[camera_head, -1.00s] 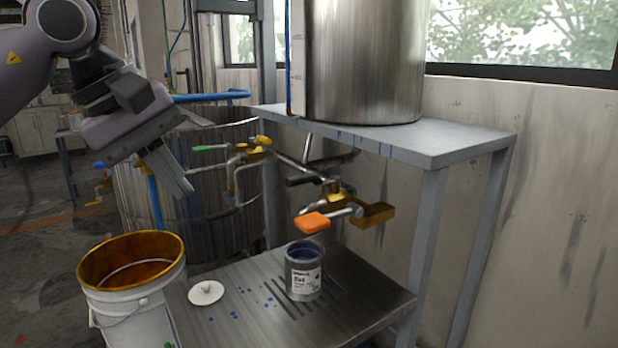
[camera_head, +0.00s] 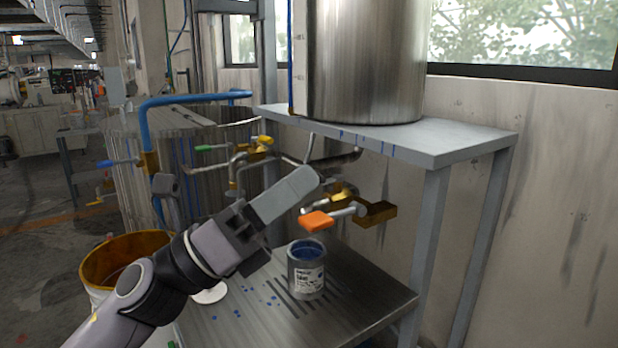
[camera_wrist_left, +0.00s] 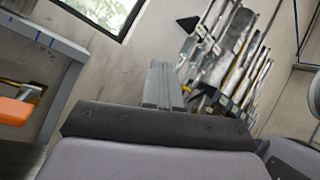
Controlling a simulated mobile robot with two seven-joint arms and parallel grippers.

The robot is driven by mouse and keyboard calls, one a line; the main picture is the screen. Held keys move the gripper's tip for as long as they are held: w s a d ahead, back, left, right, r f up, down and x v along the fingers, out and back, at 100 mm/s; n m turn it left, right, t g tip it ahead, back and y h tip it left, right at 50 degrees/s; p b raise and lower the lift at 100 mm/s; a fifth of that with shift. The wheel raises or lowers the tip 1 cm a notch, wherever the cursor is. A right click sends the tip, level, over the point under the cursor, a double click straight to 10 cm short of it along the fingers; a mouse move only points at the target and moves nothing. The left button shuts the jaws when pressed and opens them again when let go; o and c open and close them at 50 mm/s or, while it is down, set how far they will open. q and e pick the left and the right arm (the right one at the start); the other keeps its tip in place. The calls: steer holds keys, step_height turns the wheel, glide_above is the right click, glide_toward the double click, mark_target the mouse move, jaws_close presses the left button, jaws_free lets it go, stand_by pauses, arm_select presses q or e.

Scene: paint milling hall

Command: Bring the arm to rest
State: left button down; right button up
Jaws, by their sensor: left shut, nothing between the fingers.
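My left gripper (camera_head: 297,186) is shut and empty in the head view. Its arm comes up from the lower left, and the fingers point up and right, in front of the pipes and left of the orange valve handle (camera_head: 316,220). The shut fingers also show in the left wrist view (camera_wrist_left: 164,88), with wall and a rack behind them. The paint can (camera_head: 307,270), open with blue inside, stands upright on the metal table (camera_head: 365,300) below and right of the gripper. My right gripper is not in view.
A steel tank (camera_head: 365,60) stands on the grey upper shelf (camera_head: 440,145). A white bucket with a yellow-brown rim (camera_head: 95,268) and a white lid (camera_head: 210,292) are partly behind my arm. Blue and green valve handles stick out behind. Space right of the table legs looks clear.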

arm_select(q)
steer(key=w+a+f+n+t+y, duration=0.2)
steer(key=a+f+n+t+y, duration=0.4)
steer(key=n, duration=0.6)
steer(key=w+a+f+n+t+y, duration=0.35)
steer(key=n+t+y, duration=0.45)
steer(key=n, duration=0.5)
steer(key=s+a+f+n+g+y, duration=0.25)
steer(key=a+f+n+y, duration=0.2)
steer(key=f, duration=0.25)
steer(key=s+a+f+n+g+y, duration=0.1)
steer(key=a+f+n+g+y, duration=0.2)
steer(key=f+n, duration=0.35)
steer(key=s+a+f+n+g+y, duration=0.15)
steer(key=s+f+n+g, duration=0.35)
steer(key=s+f, duration=0.6)
steer(key=s+a+f+n+g, duration=0.3)
steer(key=s+f+g, duration=0.55)
steer(key=s, duration=0.45)
steer(key=w+d+f+t+h+p, duration=0.1)
steer(key=w+d+t+h+p, duration=0.1)
steer(key=w+t+p, duration=0.4)
steer(key=shift+w+d+f+m+t+p, duration=0.2)
steer(key=shift+w+d+m+t+p, duration=0.25)
steer(key=shift+t+p, duration=0.5)
